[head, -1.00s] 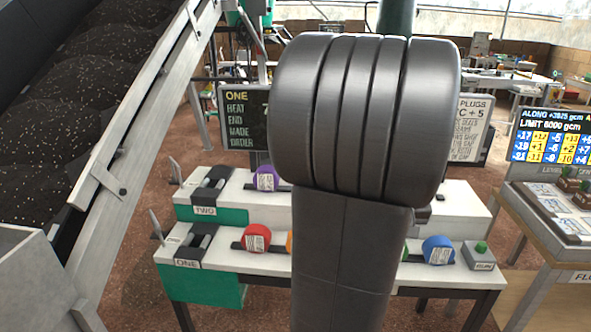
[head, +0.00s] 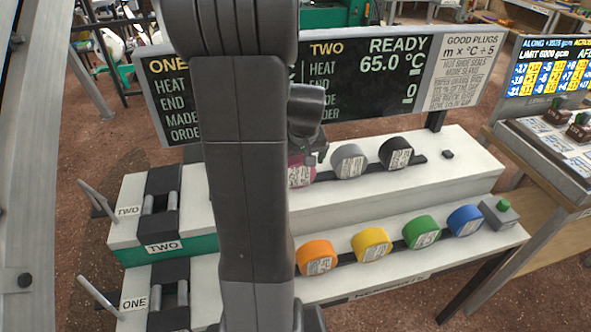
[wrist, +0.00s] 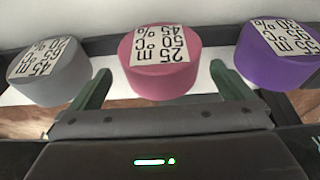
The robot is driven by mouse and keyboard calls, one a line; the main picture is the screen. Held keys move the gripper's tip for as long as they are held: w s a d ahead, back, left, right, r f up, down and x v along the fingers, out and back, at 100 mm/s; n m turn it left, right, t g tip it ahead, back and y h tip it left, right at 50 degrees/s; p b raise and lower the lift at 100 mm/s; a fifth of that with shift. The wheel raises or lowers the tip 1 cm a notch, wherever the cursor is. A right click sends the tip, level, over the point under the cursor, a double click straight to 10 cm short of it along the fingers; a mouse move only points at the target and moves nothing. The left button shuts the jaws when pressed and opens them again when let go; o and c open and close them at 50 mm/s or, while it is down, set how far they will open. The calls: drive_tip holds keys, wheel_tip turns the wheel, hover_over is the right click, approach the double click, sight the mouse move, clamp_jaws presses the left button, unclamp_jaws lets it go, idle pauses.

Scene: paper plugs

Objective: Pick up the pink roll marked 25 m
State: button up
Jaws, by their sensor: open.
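The pink roll (wrist: 160,80) sits upright in the middle of the wrist view. Its white label reads 25 m, 50 °C and 45 %, upside down. In the head view only a sliver of the pink roll (head: 301,172) shows beside my arm. My gripper (wrist: 160,85) is open, with one green finger on each side of the pink roll's near part. I cannot tell whether either finger touches it. In the head view the fingers are hidden behind my arm.
A grey roll (wrist: 48,72) and a purple roll (wrist: 278,52) flank the pink one closely. A black roll (head: 396,153) stands farther along the upper shelf. Orange (head: 316,257), yellow (head: 371,244), green (head: 421,232) and blue (head: 465,220) rolls line the lower shelf. A display board (head: 372,75) stands behind.

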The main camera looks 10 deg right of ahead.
drive_tip(key=shift+p+x, duration=0.4)
drive_tip(key=shift+x, duration=2.15)
drive_tip(key=shift+w+r, duration=0.1)
drive_tip(key=shift+w, duration=0.1)
drive_tip(key=c, duration=0.8)
